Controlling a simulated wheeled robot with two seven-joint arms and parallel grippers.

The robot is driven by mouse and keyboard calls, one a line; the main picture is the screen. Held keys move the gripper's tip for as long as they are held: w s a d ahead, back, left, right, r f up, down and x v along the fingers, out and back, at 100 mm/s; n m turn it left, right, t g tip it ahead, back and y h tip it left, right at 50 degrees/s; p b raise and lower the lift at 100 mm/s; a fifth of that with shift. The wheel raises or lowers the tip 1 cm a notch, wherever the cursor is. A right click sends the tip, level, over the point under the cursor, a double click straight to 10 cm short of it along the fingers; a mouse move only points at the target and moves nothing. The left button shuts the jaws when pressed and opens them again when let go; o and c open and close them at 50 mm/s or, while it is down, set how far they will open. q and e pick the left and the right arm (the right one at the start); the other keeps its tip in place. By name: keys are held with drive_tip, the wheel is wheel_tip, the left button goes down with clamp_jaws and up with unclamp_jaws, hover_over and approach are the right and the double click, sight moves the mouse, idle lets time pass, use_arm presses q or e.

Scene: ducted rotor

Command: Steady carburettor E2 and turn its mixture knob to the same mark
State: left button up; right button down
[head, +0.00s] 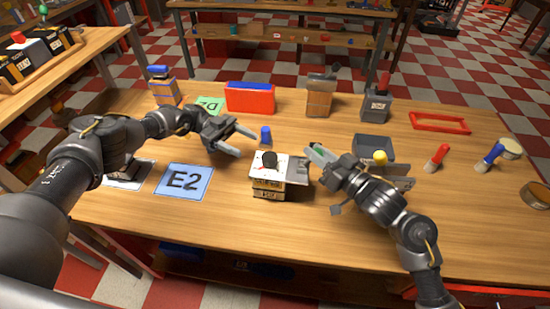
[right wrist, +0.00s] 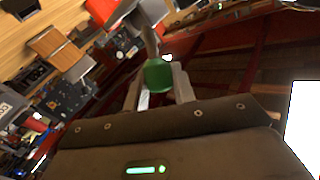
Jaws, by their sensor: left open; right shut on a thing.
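A boxy white-topped unit (head: 292,190) with a black round knob (head: 269,159) and yellow labels stands at mid-table; I take it for the carburettor, but its label is too small to read. A blue card (head: 183,181) marked E2 lies to its left. My right gripper (head: 314,158) is shut on a green-ended thing (head: 319,149), close to the unit's right side. In the right wrist view this green piece (right wrist: 158,76) sits between the fingers, with a grey shaft beyond it.
A blue-capped piece (head: 265,135) stands just behind the unit. A red-blue bin (head: 249,98) stands behind. The front table edge is clear.

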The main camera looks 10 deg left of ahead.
sight(276, 160)
use_arm(q)
drive_tip(key=x, duration=1.1)
drive_tip(key=shift+s+d, duration=0.1)
drive_tip(key=shift+d, duration=0.15)
drive_tip(key=shift+c, duration=0.2)
drive_tip(key=c, duration=1)
